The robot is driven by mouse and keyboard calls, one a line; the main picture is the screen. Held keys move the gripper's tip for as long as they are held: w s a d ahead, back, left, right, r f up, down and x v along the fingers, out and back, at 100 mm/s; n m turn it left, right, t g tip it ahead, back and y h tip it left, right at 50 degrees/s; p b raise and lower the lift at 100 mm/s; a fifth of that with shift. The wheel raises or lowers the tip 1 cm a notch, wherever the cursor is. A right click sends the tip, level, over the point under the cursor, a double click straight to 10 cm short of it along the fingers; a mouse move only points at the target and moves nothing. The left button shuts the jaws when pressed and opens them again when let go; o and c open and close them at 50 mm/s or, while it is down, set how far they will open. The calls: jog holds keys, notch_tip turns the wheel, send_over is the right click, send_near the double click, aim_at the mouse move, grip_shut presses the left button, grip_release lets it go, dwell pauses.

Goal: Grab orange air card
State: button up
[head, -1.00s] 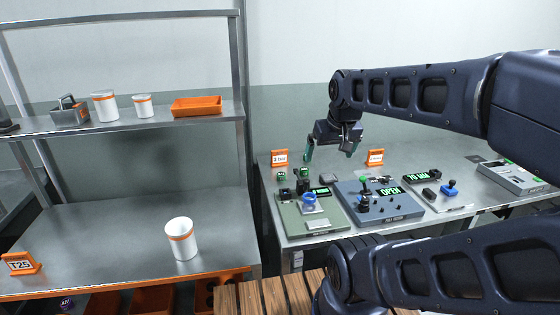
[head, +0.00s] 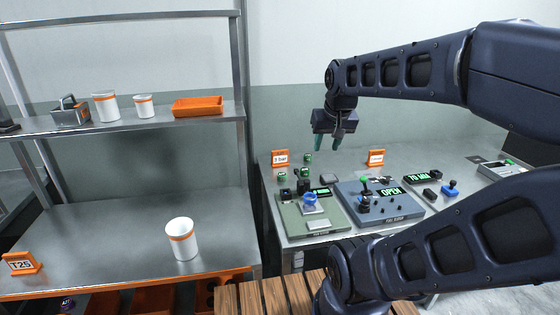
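Two small orange-framed cards stand upright on the metal bench in the head view. The left card (head: 280,157) reads what looks like "3 bar" and stands at the bench's back left. The right card (head: 376,157) stands further right, its print too small to read. I cannot read the word "air" on either. My gripper (head: 328,146) hangs above the back of the bench, between the two cards and nearer the left one. Its green-tipped fingers point down and are apart, with nothing seen between them. It touches neither card.
Below the gripper are a green panel (head: 301,222) and a blue-grey panel (head: 377,213) with knobs and an "OPEN" display. Small green items (head: 308,157) lie near the left card. A shelf post (head: 240,90) rises left of the bench. A white canister (head: 181,240) stands on the left table.

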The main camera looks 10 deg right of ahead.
jog(key=w+r+m+g, duration=0.1)
jog(key=w+r+m, duration=0.25)
jog(key=w, duration=1.15)
jog(key=m+g, duration=0.3)
jog(key=m, duration=1)
send_over(280, 163)
jog(key=f, duration=2.3)
jog(key=shift+w+f, duration=0.2)
jog(key=shift+f, duration=0.15)
jog(key=shift+w+f, duration=0.25)
jog(key=shift+f, duration=0.3)
notch_tip(280, 163, down, 10)
jog(key=shift+s+f, duration=0.1)
jog(key=shift+f, duration=0.15)
jog(key=shift+c, duration=0.5)
grip_shut()
